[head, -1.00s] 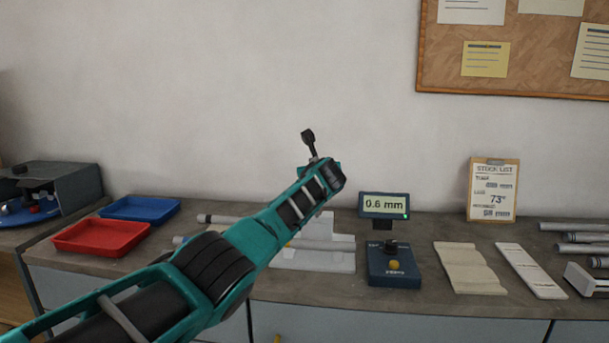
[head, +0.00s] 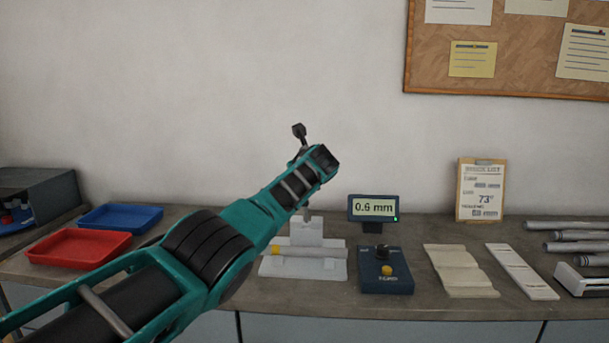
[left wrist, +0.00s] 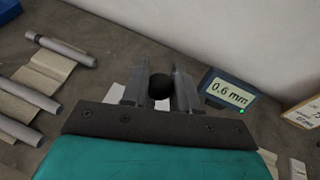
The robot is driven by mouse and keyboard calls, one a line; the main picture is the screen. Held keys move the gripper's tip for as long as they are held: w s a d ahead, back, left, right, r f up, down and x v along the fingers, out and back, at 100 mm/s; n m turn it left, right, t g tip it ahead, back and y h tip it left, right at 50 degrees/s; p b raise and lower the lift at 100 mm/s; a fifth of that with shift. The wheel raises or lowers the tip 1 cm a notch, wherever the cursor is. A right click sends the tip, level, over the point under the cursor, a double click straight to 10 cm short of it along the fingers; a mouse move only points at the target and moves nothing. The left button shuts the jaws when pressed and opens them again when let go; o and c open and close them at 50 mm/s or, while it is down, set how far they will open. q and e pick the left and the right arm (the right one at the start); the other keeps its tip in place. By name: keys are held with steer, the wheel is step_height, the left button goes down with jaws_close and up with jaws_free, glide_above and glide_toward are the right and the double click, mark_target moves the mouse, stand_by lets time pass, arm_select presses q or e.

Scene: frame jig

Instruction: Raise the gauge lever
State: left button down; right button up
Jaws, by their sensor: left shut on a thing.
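My left gripper (left wrist: 161,72) is shut on a round black knob (left wrist: 160,88), which sits between its two fingers in the left wrist view; I take it for the gauge lever's end. In the head view my teal left arm (head: 250,225) hides the fingers and most of the lever. Below the arm stands the pale gauge base (head: 306,230) with an upright block. A grey tube (head: 312,252) with a yellow end lies across it. The gauge display (head: 374,207) reads 0.6 mm with a green light. My right gripper is not in view.
A blue control box (head: 386,278) with a black knob and yellow button stands right of the gauge. Further right are a beige folded piece (head: 460,270), a pale strip (head: 522,271) and several grey tubes (head: 570,236). Red (head: 78,247) and blue (head: 122,217) trays stand left.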

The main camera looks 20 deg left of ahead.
arm_select(q)
steer(key=c, duration=1.2)
jaws_free()
steer(key=shift+r, duration=0.25)
steer(key=shift+c, duration=0.2)
steer(key=o, duration=0.3)
steer(key=shift+f, duration=0.15)
steer(key=shift+d, duration=0.1)
steer(key=shift+b+v, duration=0.4)
steer(key=shift+v, duration=6)
